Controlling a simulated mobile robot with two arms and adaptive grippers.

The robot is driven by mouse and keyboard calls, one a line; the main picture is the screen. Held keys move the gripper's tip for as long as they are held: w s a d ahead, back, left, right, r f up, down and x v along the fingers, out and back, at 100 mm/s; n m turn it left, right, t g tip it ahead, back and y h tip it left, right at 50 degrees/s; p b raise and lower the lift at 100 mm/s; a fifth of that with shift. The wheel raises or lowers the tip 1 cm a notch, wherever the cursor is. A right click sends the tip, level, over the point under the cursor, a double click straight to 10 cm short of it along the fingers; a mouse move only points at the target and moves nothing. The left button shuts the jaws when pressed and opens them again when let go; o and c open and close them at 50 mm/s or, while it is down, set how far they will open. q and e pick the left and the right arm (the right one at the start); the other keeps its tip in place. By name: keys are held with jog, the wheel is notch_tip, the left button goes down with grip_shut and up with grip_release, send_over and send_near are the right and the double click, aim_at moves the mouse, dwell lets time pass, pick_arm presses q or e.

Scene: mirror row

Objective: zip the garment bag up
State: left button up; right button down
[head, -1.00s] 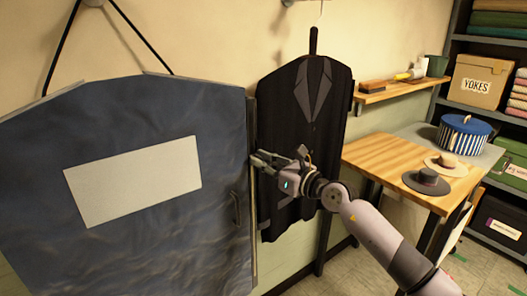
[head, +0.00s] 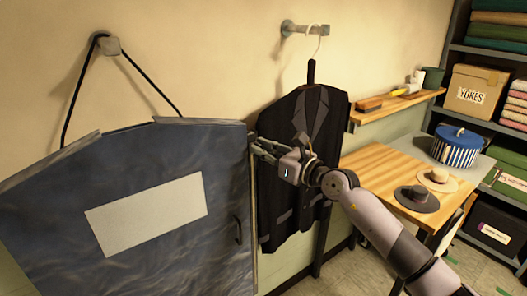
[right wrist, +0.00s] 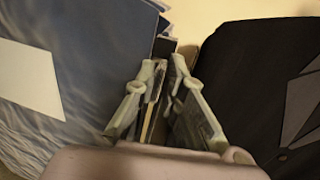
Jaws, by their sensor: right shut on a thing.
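The blue-grey garment bag (head: 165,255) fills the left of the head view, with a white panel (head: 147,215) and a small dark handle (head: 238,230). It also shows at left in the right wrist view (right wrist: 100,50). A dark suit (head: 290,215) hangs just right of its edge strip (head: 253,240). My right gripper (head: 260,150) is near the top of that edge. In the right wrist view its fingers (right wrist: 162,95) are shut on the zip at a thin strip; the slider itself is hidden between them. My left gripper is out of view.
The bag's black cord loops over a wall peg (head: 108,45); the suit's hanger (head: 314,40) is on a wall bracket (head: 300,28). A wall shelf (head: 400,105) and a wooden table (head: 375,170) with hats and a striped box (head: 458,147) stand at right.

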jog(key=shift+s+a+r, duration=0.1)
jog(key=shift+a+r, duration=0.05)
jog(key=shift+r, duration=0.35)
jog(key=c, duration=1.8)
grip_release()
jog(key=shift+s+r, duration=0.1)
jog(key=shift+o, duration=0.2)
jog(key=shift+a, duration=0.15)
jog(key=shift+f, duration=0.25)
jog(key=v, duration=1.1)
jog(key=shift+s+d, duration=0.2)
jog(key=shift+d, duration=0.15)
